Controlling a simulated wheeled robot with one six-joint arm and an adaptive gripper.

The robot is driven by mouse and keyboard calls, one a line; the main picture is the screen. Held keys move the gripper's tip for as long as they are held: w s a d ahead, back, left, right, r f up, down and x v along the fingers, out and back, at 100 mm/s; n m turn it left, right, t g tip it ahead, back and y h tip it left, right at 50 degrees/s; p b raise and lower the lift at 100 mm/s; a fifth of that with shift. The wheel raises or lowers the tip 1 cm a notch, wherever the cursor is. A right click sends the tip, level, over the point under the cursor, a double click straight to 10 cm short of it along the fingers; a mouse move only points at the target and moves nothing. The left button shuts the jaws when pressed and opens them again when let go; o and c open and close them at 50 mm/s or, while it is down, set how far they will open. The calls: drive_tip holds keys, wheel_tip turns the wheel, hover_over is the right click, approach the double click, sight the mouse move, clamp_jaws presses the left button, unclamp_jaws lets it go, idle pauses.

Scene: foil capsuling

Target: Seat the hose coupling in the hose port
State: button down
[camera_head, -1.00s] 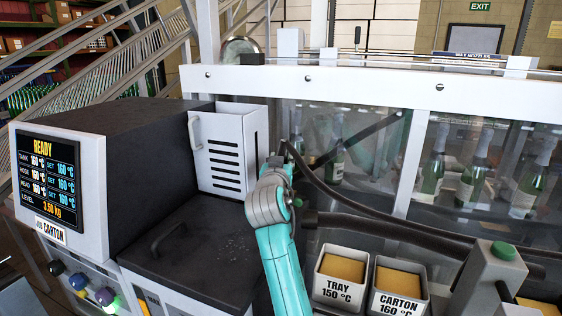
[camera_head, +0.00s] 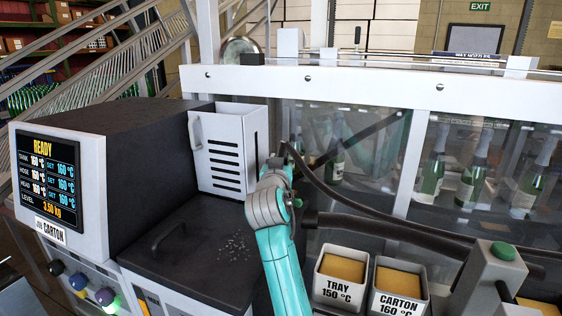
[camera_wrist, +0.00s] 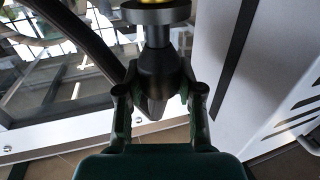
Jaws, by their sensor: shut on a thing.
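In the wrist view my gripper (camera_wrist: 160,92) is shut on the hose coupling (camera_wrist: 157,70), a dark tapered body between the two fingers. A grey metal neck and a wide grey disc with a yellow top edge stand in line above it, cut by the frame edge; I cannot tell whether they belong to the coupling or to the port. A dark hose (camera_wrist: 83,38) curves down from the upper left behind the coupling. In the head view my teal arm reaches up beside the white slotted box (camera_head: 230,150); my fingers are hidden there. I cannot make out the hose port for certain.
The black melter (camera_head: 110,140) with its READY screen (camera_head: 49,180) stands left. A hose (camera_head: 390,228) crosses the right side. Two bins, TRAY (camera_head: 340,278) and CARTON (camera_head: 400,290), stand right of my arm. Bottles (camera_head: 433,165) stand behind clear panels.

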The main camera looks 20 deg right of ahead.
drive_tip(key=shift+f, duration=0.35)
drive_tip(key=c, duration=0.7)
unclamp_jaws()
drive_tip(key=shift+f, duration=0.1)
drive_tip(key=shift+o, duration=0.2)
drive_tip(key=v, duration=1.2)
drive_tip(key=shift+s+a+f, duration=0.1)
